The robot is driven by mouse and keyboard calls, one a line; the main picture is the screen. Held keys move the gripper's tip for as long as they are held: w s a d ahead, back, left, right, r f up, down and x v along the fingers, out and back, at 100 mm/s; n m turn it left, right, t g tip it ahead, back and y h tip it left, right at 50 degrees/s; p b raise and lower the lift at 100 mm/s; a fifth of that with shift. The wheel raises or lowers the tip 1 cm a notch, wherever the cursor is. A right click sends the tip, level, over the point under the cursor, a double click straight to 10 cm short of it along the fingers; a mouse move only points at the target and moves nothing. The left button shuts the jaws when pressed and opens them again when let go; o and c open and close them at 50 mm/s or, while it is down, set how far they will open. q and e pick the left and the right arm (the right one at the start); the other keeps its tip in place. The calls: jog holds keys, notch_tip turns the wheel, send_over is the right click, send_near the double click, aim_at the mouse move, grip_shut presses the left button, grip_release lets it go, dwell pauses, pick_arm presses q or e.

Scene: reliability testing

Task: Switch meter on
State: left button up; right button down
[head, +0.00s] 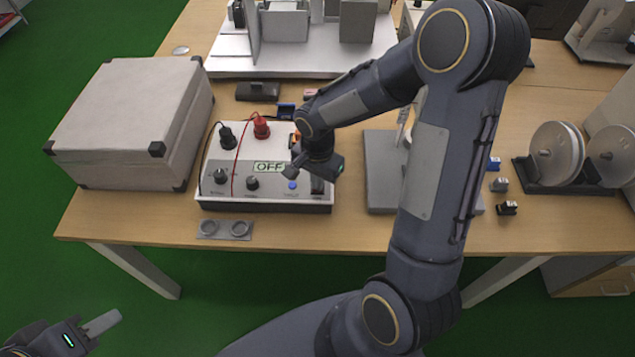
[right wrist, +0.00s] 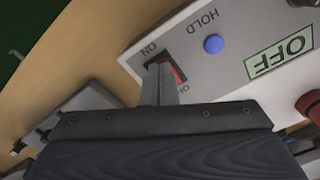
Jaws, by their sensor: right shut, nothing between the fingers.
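The meter (head: 222,190) is a white and grey box near the table's front edge. Its display (head: 269,167) reads OFF, also in the right wrist view (right wrist: 280,53). A rocker switch with a red part (right wrist: 177,72) sits between ON and OFF labels, beside the blue HOLD button (right wrist: 213,44). My right gripper (right wrist: 162,70) is shut and empty, its fingertips over the switch and partly covering it; I cannot tell whether they touch. In the head view my right gripper (head: 317,172) is above the meter's right end. My left gripper (head: 108,321) is off the table at lower left; its opening is unclear.
A large white case (head: 125,125) stands left of the meter. A small plate with two rings (head: 225,229) lies in front. A grey stand (head: 380,170) is to its right. Red (head: 261,127) and black (head: 227,136) plugs with cables rise from the meter.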

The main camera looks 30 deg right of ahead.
jog(key=shift+f, duration=0.25)
jog(key=shift+r, duration=0.15)
jog(key=shift+r+p, duration=2.3)
jog(key=shift+r, duration=1.15)
jog(key=s+a+r+n+t+y, duration=0.2)
jog(key=s+r+n, duration=0.3)
jog(key=s+r, duration=0.2)
jog(key=s+a+r+n+t+y, duration=0.1)
jog(key=s+r+n, duration=0.4)
jog(key=s, duration=0.5)
jog(key=a+r+t, duration=0.1)
jog(key=r+t, duration=0.1)
jog(key=shift+n+t+y, duration=0.3)
jog(key=shift+n+y, duration=0.1)
jog(key=c, duration=2.1)
grip_release()
jog(key=shift+c, duration=0.2)
